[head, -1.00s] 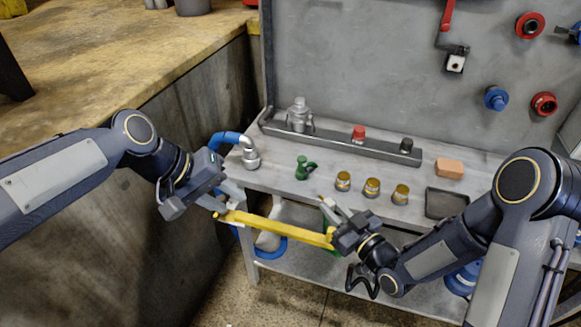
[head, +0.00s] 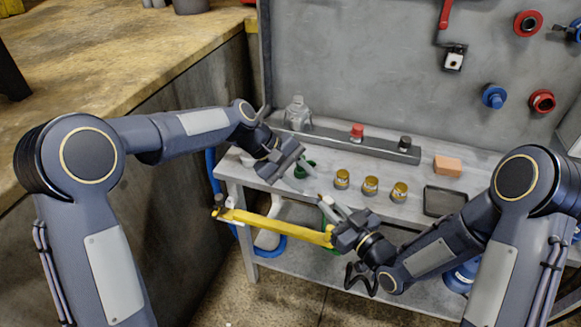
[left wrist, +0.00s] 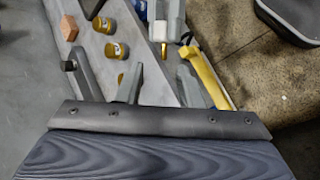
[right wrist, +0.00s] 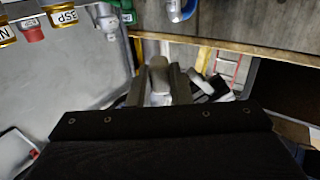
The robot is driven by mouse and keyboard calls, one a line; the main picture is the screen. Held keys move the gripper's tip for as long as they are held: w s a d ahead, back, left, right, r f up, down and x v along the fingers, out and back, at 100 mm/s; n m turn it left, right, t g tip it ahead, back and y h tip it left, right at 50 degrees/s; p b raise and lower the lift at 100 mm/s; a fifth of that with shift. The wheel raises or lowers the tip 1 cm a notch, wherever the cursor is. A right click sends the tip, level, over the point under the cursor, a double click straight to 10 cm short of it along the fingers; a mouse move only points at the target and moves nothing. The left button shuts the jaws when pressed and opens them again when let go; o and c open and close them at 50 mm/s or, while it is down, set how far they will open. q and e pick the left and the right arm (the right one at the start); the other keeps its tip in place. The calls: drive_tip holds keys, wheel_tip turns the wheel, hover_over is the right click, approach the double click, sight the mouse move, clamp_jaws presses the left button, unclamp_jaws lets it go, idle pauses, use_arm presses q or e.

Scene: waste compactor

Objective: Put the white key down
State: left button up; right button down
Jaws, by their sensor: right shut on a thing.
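My right gripper (head: 334,212) is shut in front of the bench's front edge. In the right wrist view the gripper (right wrist: 162,85) has a pale grey-white piece (right wrist: 159,78) between its fingers. This seems to be the white key; the fingers hide most of it. My left gripper (head: 304,176) is open and empty over the bench, close to the right gripper's tips. Its fingers stand apart in the left wrist view (left wrist: 160,85).
A yellow bar (head: 275,225) runs along below the bench's front edge. Several gold-banded pieces (head: 370,186), an orange block (head: 448,166) and a dark square tray (head: 445,202) are on the bench. A green piece (head: 305,168) is partly covered by my left gripper.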

sight(321, 196)
use_arm(q)
drive_tip(key=x, duration=0.7)
drive_tip(key=shift+s, duration=0.1)
drive_tip(key=shift+c, duration=0.3)
